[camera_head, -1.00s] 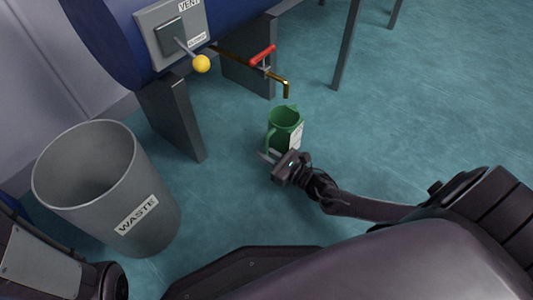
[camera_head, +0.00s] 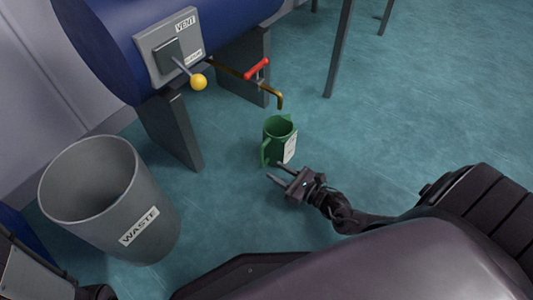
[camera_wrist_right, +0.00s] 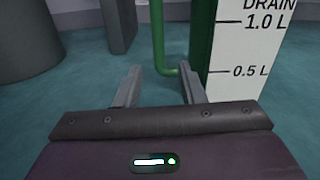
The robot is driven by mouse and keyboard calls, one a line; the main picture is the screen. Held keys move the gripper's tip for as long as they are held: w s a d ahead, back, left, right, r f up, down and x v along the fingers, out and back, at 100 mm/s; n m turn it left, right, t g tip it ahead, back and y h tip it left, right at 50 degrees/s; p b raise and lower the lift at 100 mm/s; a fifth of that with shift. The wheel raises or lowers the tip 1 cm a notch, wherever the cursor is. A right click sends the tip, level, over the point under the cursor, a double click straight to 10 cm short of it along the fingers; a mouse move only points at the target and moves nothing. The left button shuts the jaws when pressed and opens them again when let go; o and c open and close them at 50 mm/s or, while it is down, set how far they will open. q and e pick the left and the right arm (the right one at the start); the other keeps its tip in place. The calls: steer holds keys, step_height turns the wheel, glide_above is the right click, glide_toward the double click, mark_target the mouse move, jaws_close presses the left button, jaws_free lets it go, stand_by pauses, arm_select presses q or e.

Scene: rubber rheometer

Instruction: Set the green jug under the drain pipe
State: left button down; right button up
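The green jug (camera_head: 273,147) stands upright on the floor in the head view, with a white label on its side and its handle toward the lower left. The drain pipe (camera_head: 280,100) ends in a bent-down brass spout above and just behind the jug. My right gripper (camera_head: 275,172) is open and empty, its fingers pointing at the jug from the near side, apart from it. In the right wrist view the jug's handle (camera_wrist_right: 158,40) and marked label (camera_wrist_right: 245,60) show beyond the two spread fingers (camera_wrist_right: 160,88). My left gripper is not in view.
A grey waste bin (camera_head: 60,190) stands at the left. A blue tank (camera_head: 120,40) on dark legs (camera_head: 178,130) carries a red valve handle (camera_head: 257,68) and a yellow-knobbed vent lever (camera_head: 198,82). The floor to the right of the jug is clear.

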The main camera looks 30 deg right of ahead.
steer(key=shift+p+v, duration=0.7)
steer(key=shift+v, duration=1.95)
